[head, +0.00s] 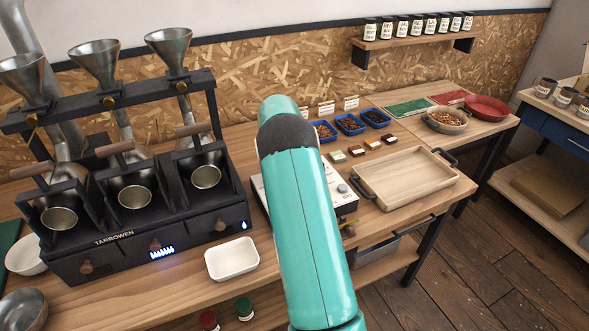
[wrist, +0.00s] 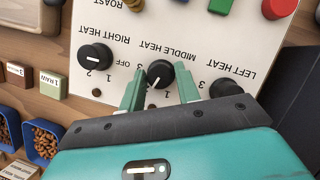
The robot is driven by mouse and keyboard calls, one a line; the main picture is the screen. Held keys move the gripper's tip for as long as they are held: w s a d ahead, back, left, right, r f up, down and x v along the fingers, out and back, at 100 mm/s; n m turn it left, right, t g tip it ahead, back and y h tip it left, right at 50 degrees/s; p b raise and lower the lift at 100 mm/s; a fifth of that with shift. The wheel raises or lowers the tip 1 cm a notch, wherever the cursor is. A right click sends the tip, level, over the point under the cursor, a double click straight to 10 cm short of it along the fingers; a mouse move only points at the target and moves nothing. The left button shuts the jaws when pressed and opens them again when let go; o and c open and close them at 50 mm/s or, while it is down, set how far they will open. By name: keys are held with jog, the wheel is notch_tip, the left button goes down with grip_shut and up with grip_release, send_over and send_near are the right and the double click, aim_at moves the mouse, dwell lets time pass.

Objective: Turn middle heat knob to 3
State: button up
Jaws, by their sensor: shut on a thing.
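In the wrist view the white control panel (wrist: 190,40) appears upside down. The black middle heat knob (wrist: 160,72) sits between the two green fingers of my gripper (wrist: 160,78), which is shut on it. Its white pointer line slants toward the lower left of the picture. In the head view my arm covers the middle of the panel (head: 343,205), so the knob and gripper are hidden there.
The right heat knob (wrist: 95,57) and left heat knob (wrist: 225,88) flank the middle one closely. A red button (wrist: 278,8) and a green one (wrist: 220,5) are on the panel. A wooden tray (head: 408,178) stands right of it, a white dish (head: 232,260) left.

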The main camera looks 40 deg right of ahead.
jog(key=m+y, duration=0.1)
jog(key=m, duration=0.2)
jog(key=shift+d+f+m, duration=0.1)
jog(key=shift+m, duration=0.3)
jog(key=m+y, duration=0.1)
jog(key=m, duration=0.2)
jog(key=shift+d+m+t+y, duration=0.1)
jog(key=shift+m+t+y, duration=0.2)
jog(key=shift+y, duration=0.1)
jog(key=m+y, duration=0.1)
jog(key=m, duration=0.2)
jog(key=shift+s+t, duration=0.15)
jog(key=shift+t, duration=0.25)
jog(key=shift+d+m+t+y, duration=0.1)
jog(key=shift+m+t+y, duration=0.4)
jog(key=shift+m, duration=1.4)
jog(key=o, duration=0.9)
jog(key=shift+o, duration=0.3)
